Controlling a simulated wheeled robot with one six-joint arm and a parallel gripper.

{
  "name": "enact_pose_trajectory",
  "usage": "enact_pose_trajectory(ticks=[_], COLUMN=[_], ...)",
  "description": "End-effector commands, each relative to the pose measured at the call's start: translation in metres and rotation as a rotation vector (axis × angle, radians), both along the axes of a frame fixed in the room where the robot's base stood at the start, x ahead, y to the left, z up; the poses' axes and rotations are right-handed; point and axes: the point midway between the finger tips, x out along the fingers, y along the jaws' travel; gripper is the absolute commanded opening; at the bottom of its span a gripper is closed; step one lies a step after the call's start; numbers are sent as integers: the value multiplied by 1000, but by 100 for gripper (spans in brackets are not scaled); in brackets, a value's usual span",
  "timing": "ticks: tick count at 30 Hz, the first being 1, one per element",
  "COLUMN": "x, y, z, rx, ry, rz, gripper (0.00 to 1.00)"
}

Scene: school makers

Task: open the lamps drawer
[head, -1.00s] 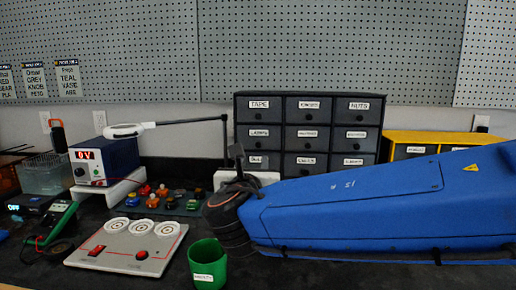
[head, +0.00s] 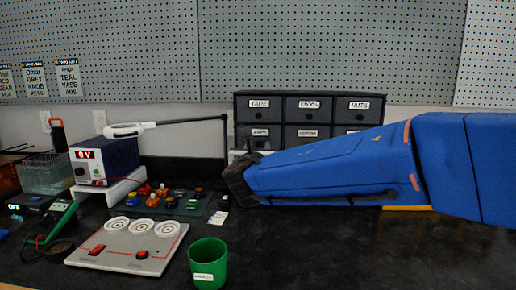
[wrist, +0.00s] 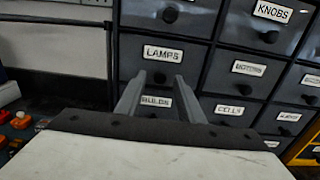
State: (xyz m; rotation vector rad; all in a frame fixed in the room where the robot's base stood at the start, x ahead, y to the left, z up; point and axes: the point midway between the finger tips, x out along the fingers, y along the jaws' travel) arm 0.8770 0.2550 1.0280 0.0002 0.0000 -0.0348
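The drawer cabinet (head: 285,96) is dark grey with small labelled drawers. The lamps drawer (head: 260,132) is in its second row, at the left column, and looks shut. Its lower part is hidden by my arm in the head view. In the wrist view the lamps drawer (wrist: 188,68) shows its label and a round dark knob (wrist: 159,78). My gripper (wrist: 161,82) is open and empty, with its two grey fingers pointing at the cabinet. The knob appears between the fingertips; I cannot tell whether they reach around it.
Other drawers surround it: knobs (wrist: 270,37), motors (wrist: 247,69) and bulbs (wrist: 157,101). A green cup (head: 208,263), a white panel with dials (head: 128,246) and a lamp arm (head: 180,122) stand left of my arm. The bench at front right is clear.

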Motion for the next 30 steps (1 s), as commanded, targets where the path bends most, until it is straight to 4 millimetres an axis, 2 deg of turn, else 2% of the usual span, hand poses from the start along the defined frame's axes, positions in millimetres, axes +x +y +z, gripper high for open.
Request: enact_pose_trajectory(ticks=[10,11,12,15,20,23,30], x=[4,4,4,3,3,-6,-53], y=[0,0,0,0,0,1,4], z=[0,0,0,0,0,1,1], rx=[0,0,0,0,0,1,1], ry=[0,0,0,0,0,-1,-1], rz=[1,1,0,1,1,3,6], gripper=[34,30,20,0,0,0,0])
